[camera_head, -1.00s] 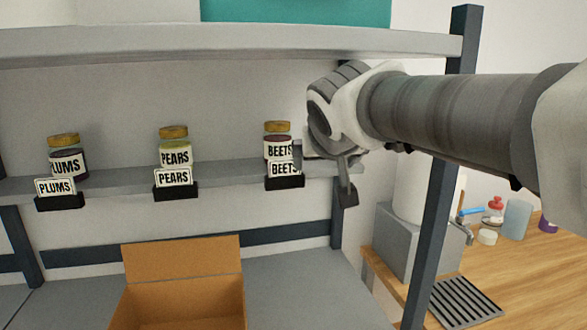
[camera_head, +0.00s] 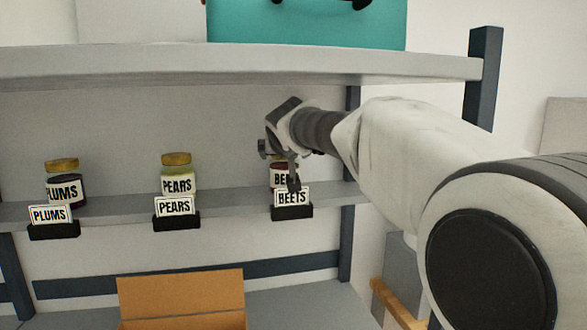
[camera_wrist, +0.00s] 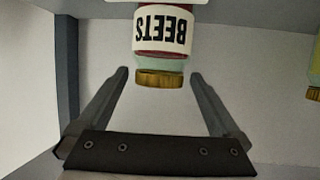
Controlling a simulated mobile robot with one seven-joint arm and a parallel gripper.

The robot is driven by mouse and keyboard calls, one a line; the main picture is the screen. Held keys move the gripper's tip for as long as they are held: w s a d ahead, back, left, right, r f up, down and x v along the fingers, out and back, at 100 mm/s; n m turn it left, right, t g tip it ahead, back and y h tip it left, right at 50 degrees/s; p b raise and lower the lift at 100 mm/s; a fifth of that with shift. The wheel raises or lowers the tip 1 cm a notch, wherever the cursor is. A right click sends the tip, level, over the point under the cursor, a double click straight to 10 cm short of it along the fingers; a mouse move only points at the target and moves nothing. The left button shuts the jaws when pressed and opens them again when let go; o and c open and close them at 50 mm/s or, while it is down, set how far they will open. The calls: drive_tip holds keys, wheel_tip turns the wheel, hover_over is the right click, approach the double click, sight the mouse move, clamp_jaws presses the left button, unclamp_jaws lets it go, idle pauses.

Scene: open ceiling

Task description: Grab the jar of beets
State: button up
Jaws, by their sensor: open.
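The jar of beets (camera_head: 281,176) stands on the middle shelf at the right, behind its BEETS sign (camera_head: 292,197). In the head view my gripper (camera_head: 277,165) is at the jar and hides its lid and part of its label. In the wrist view the jar (camera_wrist: 161,38) appears upside down, with a gold lid and a BEETS label. My gripper (camera_wrist: 159,78) is open there, one finger on each side of the lid. The lid lies between the fingertips with a gap on both sides, and no contact shows.
A jar of pears (camera_head: 177,181) and a jar of plums (camera_head: 64,187) stand further left on the same shelf (camera_head: 120,194), with signs in front. An upper shelf (camera_head: 230,62) runs above my gripper. An open cardboard box (camera_head: 181,299) is below. A dark post (camera_head: 346,240) stands right of the beets.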

drive_tip(key=shift+w+r+p+x, duration=0.1)
drive_tip(key=shift+r+p+x, duration=0.1)
drive_tip(key=shift+x, duration=0.75)
drive_tip(key=shift+w+r+p+x, duration=0.1)
drive_tip(key=shift+r+p+x, duration=0.05)
drive_tip(key=shift+x, duration=0.8)
drive_tip(key=shift+r+p+x, duration=0.2)
drive_tip(key=shift+x, duration=0.7)
clamp_jaws()
